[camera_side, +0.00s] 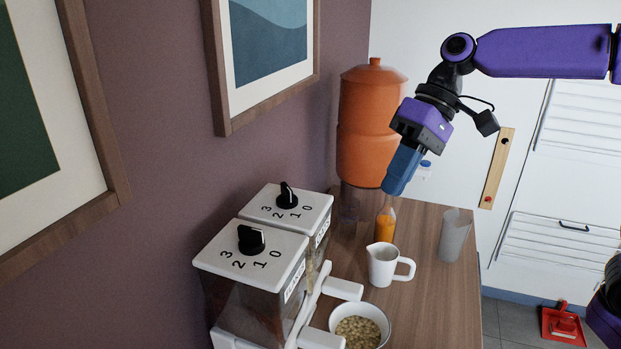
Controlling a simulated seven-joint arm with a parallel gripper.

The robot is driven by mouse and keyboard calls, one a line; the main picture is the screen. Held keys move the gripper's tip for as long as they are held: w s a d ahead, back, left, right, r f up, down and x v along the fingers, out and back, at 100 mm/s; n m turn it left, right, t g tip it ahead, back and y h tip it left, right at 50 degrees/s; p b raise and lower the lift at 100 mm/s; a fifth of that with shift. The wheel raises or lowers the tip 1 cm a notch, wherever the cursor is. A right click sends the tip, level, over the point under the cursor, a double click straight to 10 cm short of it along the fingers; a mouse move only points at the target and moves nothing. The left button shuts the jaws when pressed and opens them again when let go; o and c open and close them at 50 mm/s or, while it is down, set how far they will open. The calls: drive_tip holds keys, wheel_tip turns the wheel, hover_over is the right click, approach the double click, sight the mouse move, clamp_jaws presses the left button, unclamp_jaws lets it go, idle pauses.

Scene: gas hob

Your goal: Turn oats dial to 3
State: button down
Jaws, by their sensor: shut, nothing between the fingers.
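Two dispensers with white tops stand against the wall. Each top has a black dial and the numbers 0 to 3. The near dial (251,240) and the far dial (287,196) are both uncovered. The side labels are too oblique to read surely, so I cannot tell which dial is the oats one. The exact number each dial points to is unclear too. My gripper (393,189) has blue fingers, shut and empty. It hangs in the air to the right of the dispensers and above their tops, apart from both dials.
An orange lidded container (367,130) stands behind my gripper. A juice bottle (385,226), a white jug (384,266), a grey cup (454,236) and a bowl of pale pieces (358,328) are on the wooden counter (430,310). Framed pictures hang on the left wall.

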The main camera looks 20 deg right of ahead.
drive_tip(key=w+r+m+t+y, duration=0.1)
drive_tip(key=w+r+m+y, duration=0.2)
drive_tip(key=w+r, duration=0.35)
approach(292, 198)
drive_tip(key=f, duration=0.1)
drive_tip(key=a+f, duration=0.1)
drive_tip(key=f, duration=0.1)
drive_tip(key=a+f, duration=0.1)
drive_tip(key=shift+w+f, duration=0.25)
drive_tip(key=shift+f, duration=0.1)
drive_tip(key=shift+a, duration=0.95)
